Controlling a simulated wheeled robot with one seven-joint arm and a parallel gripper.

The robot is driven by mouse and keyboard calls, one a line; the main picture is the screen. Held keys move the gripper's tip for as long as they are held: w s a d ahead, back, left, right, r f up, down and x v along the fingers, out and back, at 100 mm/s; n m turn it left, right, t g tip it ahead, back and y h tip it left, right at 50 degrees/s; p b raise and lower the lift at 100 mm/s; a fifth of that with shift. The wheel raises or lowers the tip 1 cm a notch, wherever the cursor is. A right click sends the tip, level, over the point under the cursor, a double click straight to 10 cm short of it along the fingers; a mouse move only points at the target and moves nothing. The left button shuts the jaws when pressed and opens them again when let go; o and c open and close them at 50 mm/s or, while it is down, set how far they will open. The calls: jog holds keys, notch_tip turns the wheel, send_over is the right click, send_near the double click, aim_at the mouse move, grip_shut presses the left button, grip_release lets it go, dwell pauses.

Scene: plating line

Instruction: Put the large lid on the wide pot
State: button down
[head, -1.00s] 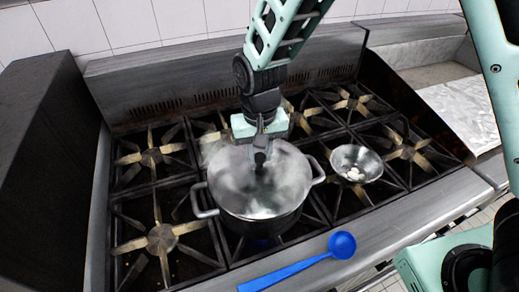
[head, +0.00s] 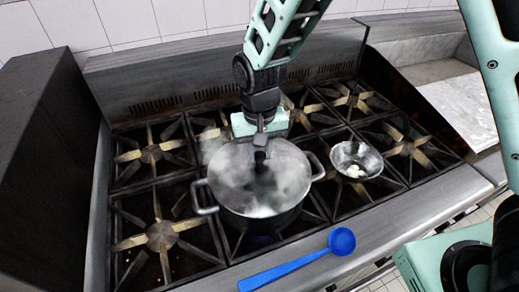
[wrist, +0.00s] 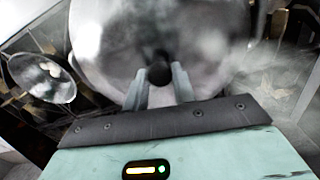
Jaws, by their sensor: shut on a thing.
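The large lid (head: 240,178) is a round grey metal disc with a dark knob, seen in the head view over the wide pot (head: 262,224). The pot is dark with two side handles and stands on a front burner. The lid covers the pot's mouth; whether it rests fully on the rim I cannot tell. My gripper (head: 262,150) is above the lid's middle, shut on its knob. In the wrist view the knob (wrist: 159,70) sits between the two fingers, with the lid (wrist: 105,45) beyond.
A small metal bowl (head: 347,153) with white pieces sits to the pot's right on the stove. A blue ladle (head: 300,268) lies on the stove's front ledge. Burner grates (head: 160,236) are free at left. Steam hangs around the pot.

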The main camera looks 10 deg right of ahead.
jog(key=shift+f, duration=0.35)
dwell(0.3)
jog(key=c, duration=0.6)
grip_release()
jog(key=shift+r+p, duration=3.2)
jog(key=shift+r, duration=0.85)
